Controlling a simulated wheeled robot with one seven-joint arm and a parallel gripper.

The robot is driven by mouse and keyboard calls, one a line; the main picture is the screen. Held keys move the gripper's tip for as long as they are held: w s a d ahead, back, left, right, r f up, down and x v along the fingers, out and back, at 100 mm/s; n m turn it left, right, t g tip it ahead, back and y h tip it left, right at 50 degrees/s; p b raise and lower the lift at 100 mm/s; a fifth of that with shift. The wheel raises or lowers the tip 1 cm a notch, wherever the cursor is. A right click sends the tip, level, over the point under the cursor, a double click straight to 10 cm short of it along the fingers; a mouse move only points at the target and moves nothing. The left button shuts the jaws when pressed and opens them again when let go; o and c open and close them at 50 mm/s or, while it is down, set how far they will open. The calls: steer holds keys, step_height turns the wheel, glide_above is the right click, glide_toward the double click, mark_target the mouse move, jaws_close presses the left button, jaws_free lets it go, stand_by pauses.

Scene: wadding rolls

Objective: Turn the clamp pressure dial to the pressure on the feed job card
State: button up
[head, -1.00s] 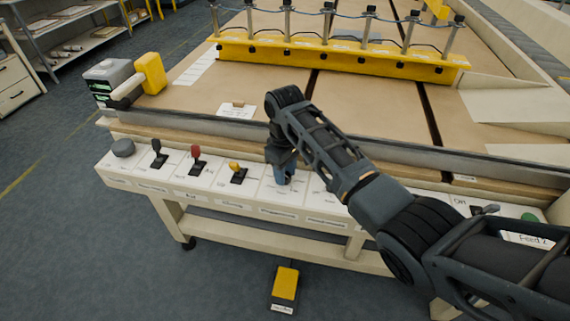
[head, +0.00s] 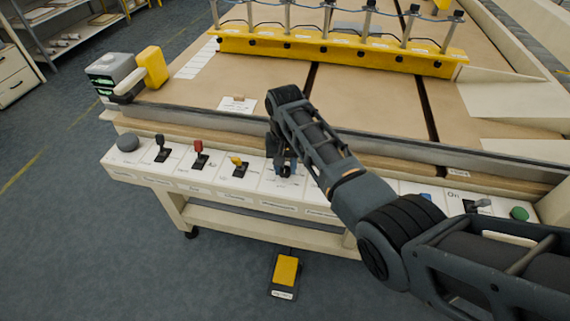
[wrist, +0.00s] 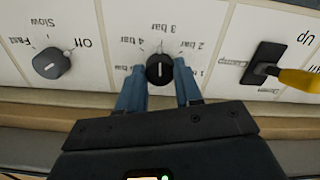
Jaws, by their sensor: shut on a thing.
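The clamp pressure dial (wrist: 161,78) is a round black knob with a white line, on a white panel marked in bar. The markings appear upside down in the wrist view. The white line points up in the picture, towards the tick near "3 bar". My gripper (wrist: 159,69) is shut on the dial, with one blue finger on each side. In the head view my gripper (head: 284,165) is over the panel and mostly hides the dial. A white card (head: 237,104) lies on the bench top behind the panel; its text is too small to read.
A lever with a yellow handle (wrist: 298,82) stands on one side of the dial and a grey Off/Slow/Fast knob (wrist: 52,64) on the other. Red (head: 199,156) and black (head: 161,149) levers sit further left. A yellow pedal (head: 286,270) is on the floor.

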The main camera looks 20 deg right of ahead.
mark_target(285, 169)
steer(key=shift+m, duration=0.5)
steer(key=shift+r, duration=0.1)
steer(key=o, duration=1)
steer(key=shift+o, duration=0.2)
steer(key=shift+r+b, duration=0.4)
steer(key=shift+r, duration=3.45)
